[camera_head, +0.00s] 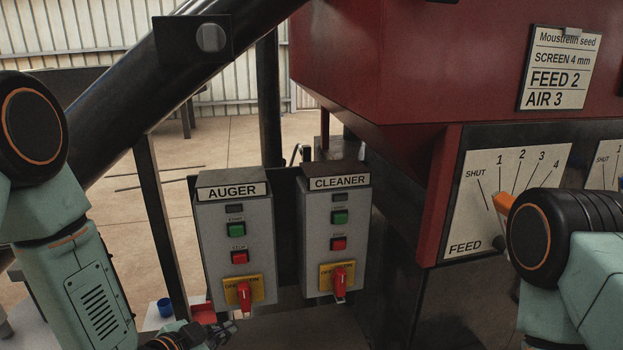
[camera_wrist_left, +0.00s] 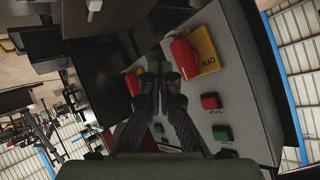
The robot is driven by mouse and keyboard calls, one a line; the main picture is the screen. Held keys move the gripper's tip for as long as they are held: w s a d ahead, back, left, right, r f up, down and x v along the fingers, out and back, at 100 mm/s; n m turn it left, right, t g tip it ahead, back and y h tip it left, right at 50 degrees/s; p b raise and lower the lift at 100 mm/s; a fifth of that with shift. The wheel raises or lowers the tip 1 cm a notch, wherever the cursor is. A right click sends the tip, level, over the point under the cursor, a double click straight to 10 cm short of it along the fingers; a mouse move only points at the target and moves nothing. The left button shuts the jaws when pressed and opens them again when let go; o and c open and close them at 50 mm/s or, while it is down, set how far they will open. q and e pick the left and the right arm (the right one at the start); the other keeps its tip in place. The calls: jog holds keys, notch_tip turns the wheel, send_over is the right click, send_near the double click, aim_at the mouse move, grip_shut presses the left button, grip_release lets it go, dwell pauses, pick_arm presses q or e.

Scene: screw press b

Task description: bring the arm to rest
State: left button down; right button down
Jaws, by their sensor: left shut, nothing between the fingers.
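My left gripper (camera_head: 218,332) is low in the head view, in front of and below the AUGER box (camera_head: 236,215). In the left wrist view its fingers (camera_wrist_left: 158,78) are together with nothing between them. They appear close to the front of the control boxes; whether they touch cannot be told. The AUGER box has a red rotary switch (camera_head: 244,294) on a yellow plate. The CLEANER box (camera_head: 335,210) beside it has a similar red switch (camera_head: 339,279). My right arm shows at the right edge, but its gripper is out of view.
A red hopper (camera_head: 400,70) rises behind the boxes, with a FEED scale plate (camera_head: 480,170) and an orange pointer (camera_head: 503,203) partly behind my right arm. A seed card (camera_head: 556,70) hangs above. A dark slanted tube (camera_head: 130,100) crosses the upper left. A blue cup (camera_head: 165,308) stands low left.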

pick_arm(q)
jog(key=s+a+f+n+g+y+b, duration=0.1)
jog(key=s+f+n+g+b, duration=0.3)
jog(key=s+f, duration=1.2)
jog(key=s+a+f+n+g+y+b, duration=0.2)
jog(key=s+f+n+g+b, duration=0.3)
jog(key=s+f+b, duration=0.6)
jog(key=s+f+g+y, duration=0.1)
jog(key=s+f+g, duration=0.1)
jog(key=s+f, duration=0.3)
jog(key=shift+a+n, duration=0.3)
jog(key=shift+s, duration=0.15)
jog(key=shift+d, duration=0.15)
